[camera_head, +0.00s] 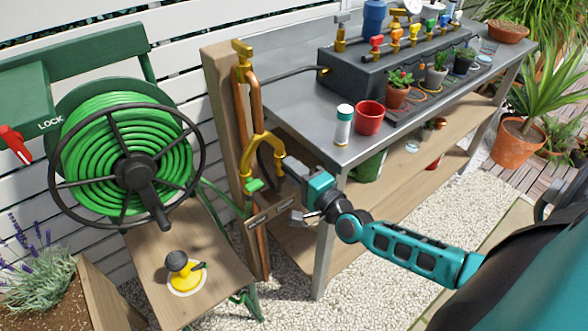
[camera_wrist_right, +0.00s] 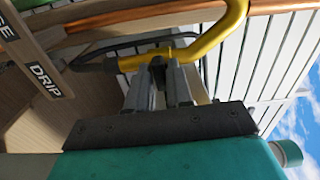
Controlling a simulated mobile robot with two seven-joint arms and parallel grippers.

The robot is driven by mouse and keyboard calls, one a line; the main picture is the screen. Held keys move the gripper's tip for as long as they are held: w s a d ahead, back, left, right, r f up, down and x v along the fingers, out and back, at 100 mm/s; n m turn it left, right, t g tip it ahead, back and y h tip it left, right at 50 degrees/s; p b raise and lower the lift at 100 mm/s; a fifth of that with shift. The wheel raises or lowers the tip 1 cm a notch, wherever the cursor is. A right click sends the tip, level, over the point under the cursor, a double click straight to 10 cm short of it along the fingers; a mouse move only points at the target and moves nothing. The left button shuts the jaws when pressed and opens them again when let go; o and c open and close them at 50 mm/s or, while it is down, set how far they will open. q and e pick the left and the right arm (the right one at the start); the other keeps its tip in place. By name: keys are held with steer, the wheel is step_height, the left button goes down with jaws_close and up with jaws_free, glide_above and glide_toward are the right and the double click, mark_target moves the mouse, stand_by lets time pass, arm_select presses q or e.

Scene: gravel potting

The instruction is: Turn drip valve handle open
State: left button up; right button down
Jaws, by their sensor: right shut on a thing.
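A yellow brass Y-shaped fitting (camera_head: 262,144) sits on the pipework at the wooden post. My right gripper (camera_head: 283,168) is at the lower end of its right branch, shut on the drip valve handle. The fingers hide most of the handle and valve. In the right wrist view, the fingers (camera_wrist_right: 168,75) close on a small dark part just below the yellow branch (camera_wrist_right: 185,52). A label reading DRIP (camera_wrist_right: 45,80) is on the left there. The handle's angle is unclear. My left gripper is out of view.
A green valve handle (camera_head: 254,185) is on the left branch, close by. The metal bench (camera_head: 278,105) stands to the right, with a white bottle (camera_head: 344,125) and a red pot (camera_head: 369,117) near its edge. A green hose reel (camera_head: 130,160) is at the left.

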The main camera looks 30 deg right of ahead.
arm_select(q)
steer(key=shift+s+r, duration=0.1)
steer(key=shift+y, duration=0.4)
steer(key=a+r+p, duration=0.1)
steer(key=p, duration=0.2)
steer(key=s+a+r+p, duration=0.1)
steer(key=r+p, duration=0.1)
steer(key=p, duration=0.1)
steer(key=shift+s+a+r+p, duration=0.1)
steer(key=shift+p, duration=0.3)
arm_select(e)
steer(key=n, duration=1.7)
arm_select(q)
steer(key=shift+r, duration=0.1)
arm_select(e)
steer(key=shift+n, duration=0.4)
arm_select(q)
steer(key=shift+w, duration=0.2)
arm_select(e)
steer(key=c, duration=1.1)
jaws_free()
steer(key=shift+c, duration=0.2)
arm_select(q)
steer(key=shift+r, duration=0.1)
